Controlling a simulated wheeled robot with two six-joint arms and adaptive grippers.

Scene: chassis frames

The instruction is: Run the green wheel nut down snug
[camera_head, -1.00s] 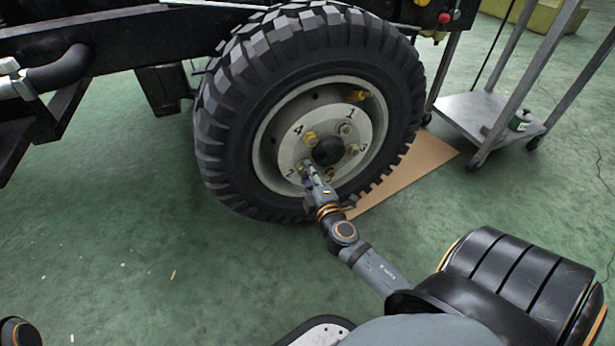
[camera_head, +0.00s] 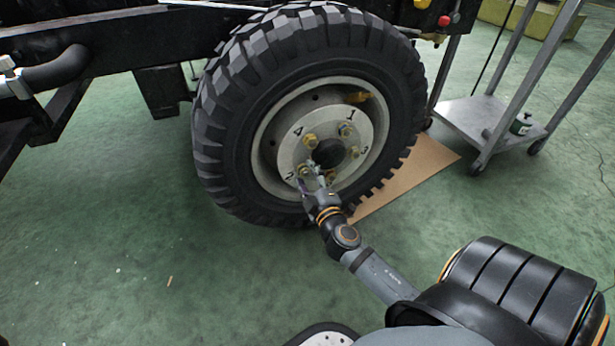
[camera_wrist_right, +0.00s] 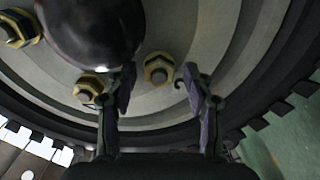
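The wheel (camera_head: 225,130) has a pale hub plate with numbered nuts around a black centre cap (camera_head: 328,153). Near the number 2 is a nut (camera_head: 304,170), and my right gripper (camera_head: 313,178) is close in front of the lower left of the hub. In the right wrist view my right gripper (camera_wrist_right: 160,85) is open, its fingers apart. A yellowish, dark-centred nut (camera_wrist_right: 158,68) shows in the gap between the fingertips, with no clear contact. Another nut (camera_wrist_right: 88,88) is left of the left finger. I cannot make out which nut is green. My left gripper is out of view.
A dark vehicle frame (camera_head: 120,45) runs above and left of the wheel. A brown board (camera_head: 415,170) lies on the floor under the tyre. A metal cart (camera_head: 490,115) stands at the right.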

